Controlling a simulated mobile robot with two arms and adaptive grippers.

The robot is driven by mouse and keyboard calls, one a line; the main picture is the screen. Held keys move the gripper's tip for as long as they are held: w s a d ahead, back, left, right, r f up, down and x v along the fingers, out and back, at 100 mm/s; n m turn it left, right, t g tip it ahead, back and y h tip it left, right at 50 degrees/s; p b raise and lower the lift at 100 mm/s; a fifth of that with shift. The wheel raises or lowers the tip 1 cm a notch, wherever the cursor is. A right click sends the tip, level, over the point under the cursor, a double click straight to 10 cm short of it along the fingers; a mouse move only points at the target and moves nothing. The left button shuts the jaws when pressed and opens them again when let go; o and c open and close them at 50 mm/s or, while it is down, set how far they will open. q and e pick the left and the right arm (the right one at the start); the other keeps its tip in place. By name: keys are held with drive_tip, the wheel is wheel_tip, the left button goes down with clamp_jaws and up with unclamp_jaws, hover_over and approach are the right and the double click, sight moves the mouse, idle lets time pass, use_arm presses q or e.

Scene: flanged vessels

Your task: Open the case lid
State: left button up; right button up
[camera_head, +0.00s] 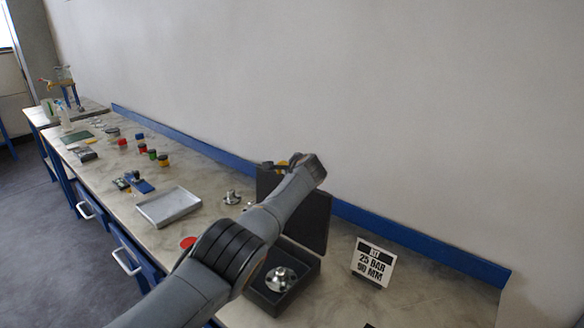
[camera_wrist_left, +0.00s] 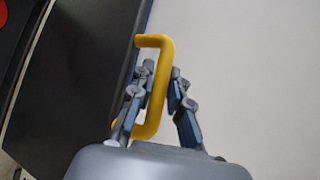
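The dark case (camera_head: 306,272) sits open on the bench, with a silvery flanged part (camera_head: 280,279) inside. Its lid (camera_head: 317,217) stands raised, roughly upright, at the back of the case; my left arm hides part of it. In the left wrist view, the lid (camera_wrist_left: 85,85) is a dark panel with a yellow handle (camera_wrist_left: 154,118) at its edge. My left gripper (camera_wrist_left: 162,72) has a finger on each side of the handle, closed against it. In the head view my left gripper is mostly hidden behind my wrist. My right gripper is not in view.
A sign reading 25 BAR 90 MM (camera_head: 374,262) stands right of the case. A grey tray (camera_head: 168,206), a small metal flange (camera_head: 232,197) and a red disc (camera_head: 188,242) lie to the left. A blue rail (camera_head: 420,239) and wall run behind the bench.

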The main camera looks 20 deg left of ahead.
use_arm(q)
drive_tip(key=shift+o, duration=1.1)
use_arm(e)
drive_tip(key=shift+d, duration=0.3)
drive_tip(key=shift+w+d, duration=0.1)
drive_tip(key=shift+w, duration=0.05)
use_arm(q)
drive_tip(key=shift+s+d, duration=0.1)
drive_tip(key=shift+d, duration=0.05)
drive_tip(key=shift+s+d+r, duration=0.2)
drive_tip(key=shift+s+d, duration=0.05)
drive_tip(key=shift+s, duration=0.05)
drive_tip(key=shift+v, duration=0.85)
drive_tip(key=v, duration=0.9)
drive_tip(key=shift+s+a, duration=0.15)
drive_tip(key=shift+a, duration=0.05)
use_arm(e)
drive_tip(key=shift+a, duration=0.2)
